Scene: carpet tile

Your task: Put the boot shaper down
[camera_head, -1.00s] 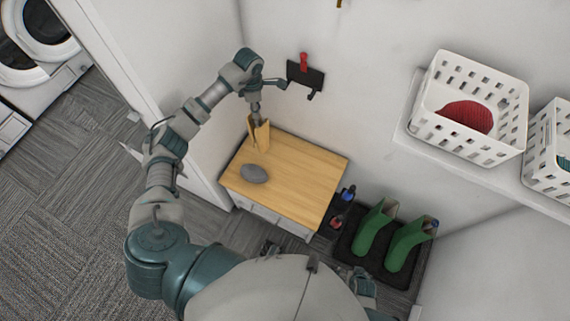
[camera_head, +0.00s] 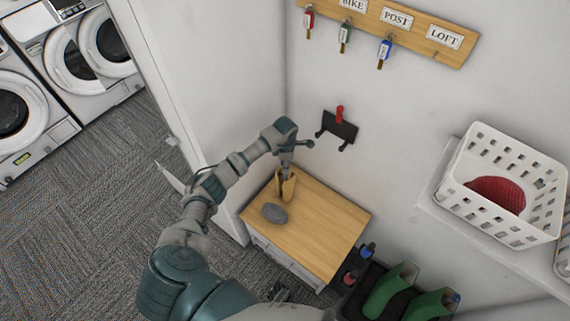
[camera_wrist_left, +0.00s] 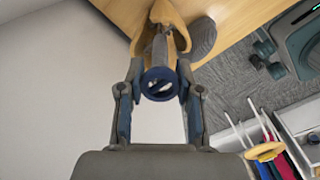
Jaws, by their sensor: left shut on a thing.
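The boot shaper (camera_head: 287,187) is a tan, two-part form with a dark blue knob. My left gripper (camera_head: 286,168) is shut on it from above and holds it roughly upright at the back left of the wooden cabinet top (camera_head: 325,226). In the left wrist view the fingers of my left gripper (camera_wrist_left: 157,88) close around the knob, and the tan halves of the boot shaper (camera_wrist_left: 178,30) spread beyond it against the wood. I cannot tell for sure whether its lower end touches the top. My right gripper does not show.
A grey rounded object (camera_head: 275,213) lies on the cabinet top close in front of the shaper. The right part of the top is clear. Green boots (camera_head: 391,290) stand on a dark tray at right. A wall hook (camera_head: 338,128) hangs behind, and a white basket (camera_head: 507,184) sits on a shelf.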

